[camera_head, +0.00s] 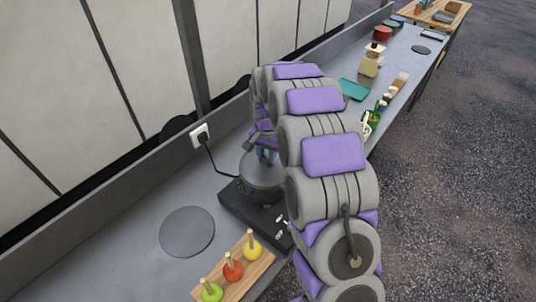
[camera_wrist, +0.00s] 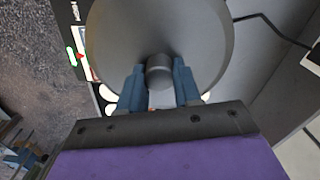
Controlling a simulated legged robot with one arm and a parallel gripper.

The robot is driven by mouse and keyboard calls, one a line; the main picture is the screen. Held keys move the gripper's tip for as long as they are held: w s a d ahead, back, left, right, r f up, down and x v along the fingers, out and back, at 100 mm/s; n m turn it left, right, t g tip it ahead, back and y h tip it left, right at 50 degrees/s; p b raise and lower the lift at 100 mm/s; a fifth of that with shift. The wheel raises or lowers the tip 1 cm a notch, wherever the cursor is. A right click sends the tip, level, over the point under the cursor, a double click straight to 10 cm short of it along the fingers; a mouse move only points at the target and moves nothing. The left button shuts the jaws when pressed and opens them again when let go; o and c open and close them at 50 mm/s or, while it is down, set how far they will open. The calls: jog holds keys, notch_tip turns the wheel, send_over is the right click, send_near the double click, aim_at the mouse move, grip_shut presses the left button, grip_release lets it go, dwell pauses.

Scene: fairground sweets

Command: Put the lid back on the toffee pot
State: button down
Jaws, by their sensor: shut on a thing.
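My gripper (camera_wrist: 158,78) has its two blue fingers closed on the dark knob of the grey round lid (camera_wrist: 158,28) in the wrist view. In the head view my gripper (camera_head: 266,156) points down over the grey metal toffee pot (camera_head: 260,190), which stands on a black hot plate (camera_head: 245,208). The lid is at the pot's top, roughly over its opening. I cannot tell whether it rests on the rim or hangs just above. The lid hides the pot's inside, and my arm covers its right side.
A flat grey disc (camera_head: 187,232) lies on the counter left of the hot plate. A wooden board (camera_head: 236,272) in front holds toffee apples. A black cord runs to a wall socket (camera_head: 200,135). Bottles (camera_head: 378,112) and a green tray (camera_head: 354,89) stand farther along.

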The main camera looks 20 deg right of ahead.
jog(key=shift+a, duration=0.15)
jog(key=shift+d, duration=0.3)
jog(key=shift+a, duration=0.1)
jog(key=shift+a, duration=0.8)
jog(key=shift+d, duration=0.1)
jog(key=shift+d, duration=0.2)
jog(key=shift+a+f, duration=0.1)
jog(key=shift+f, duration=0.05)
jog(key=shift+d+p, duration=0.25)
jog(key=shift+p, duration=0.05)
dwell(0.5)
